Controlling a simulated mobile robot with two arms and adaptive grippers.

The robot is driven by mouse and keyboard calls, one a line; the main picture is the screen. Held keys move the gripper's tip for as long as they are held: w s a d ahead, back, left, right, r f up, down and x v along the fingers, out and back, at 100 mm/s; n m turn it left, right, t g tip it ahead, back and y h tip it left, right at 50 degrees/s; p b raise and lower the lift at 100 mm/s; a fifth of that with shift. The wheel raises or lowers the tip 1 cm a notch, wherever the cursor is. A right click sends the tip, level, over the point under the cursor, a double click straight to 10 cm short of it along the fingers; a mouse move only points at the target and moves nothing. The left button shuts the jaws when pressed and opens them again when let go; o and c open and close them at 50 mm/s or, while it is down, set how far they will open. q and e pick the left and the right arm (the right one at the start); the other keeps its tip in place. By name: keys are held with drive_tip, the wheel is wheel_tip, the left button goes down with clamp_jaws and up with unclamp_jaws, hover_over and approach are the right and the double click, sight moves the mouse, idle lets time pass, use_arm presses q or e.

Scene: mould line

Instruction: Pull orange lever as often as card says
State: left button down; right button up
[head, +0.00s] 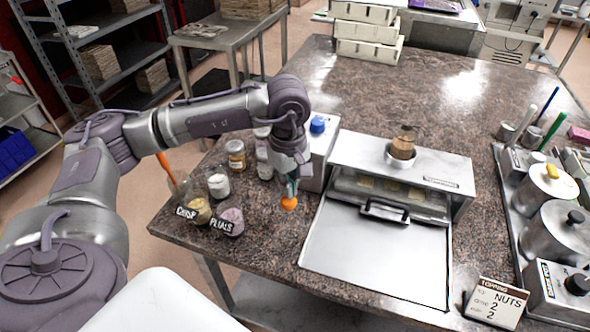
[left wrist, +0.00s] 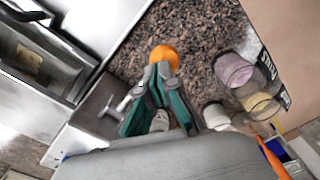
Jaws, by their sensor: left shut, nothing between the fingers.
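The orange lever knob (head: 288,203) is a small round ball at the near left side of the white dispenser box (head: 319,160), which has a blue cap. My left gripper (head: 290,186) points down at the knob, its tips right at it. In the left wrist view the teal fingers (left wrist: 160,80) are shut with nothing between them, and the orange knob (left wrist: 164,56) shows just past their tips. Whether they touch it is unclear. The card (head: 497,303) at the front right reads "TOPPING NUTS" with two lines ending in 2; their small words are hard to read. My right gripper is out of view.
A steel machine (head: 440,172) with a flat tray (head: 375,255) stands right of the dispenser. Jars and labelled cups (head: 231,222) stand to the left. Steel canisters (head: 556,232) stand at the right edge. The counter (head: 440,100) behind is mostly clear.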

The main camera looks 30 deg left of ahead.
use_arm(q)
wheel_tip(320, 180, up, 11)
drive_tip(key=p, duration=0.5)
idle(0.4)
idle(0.7)
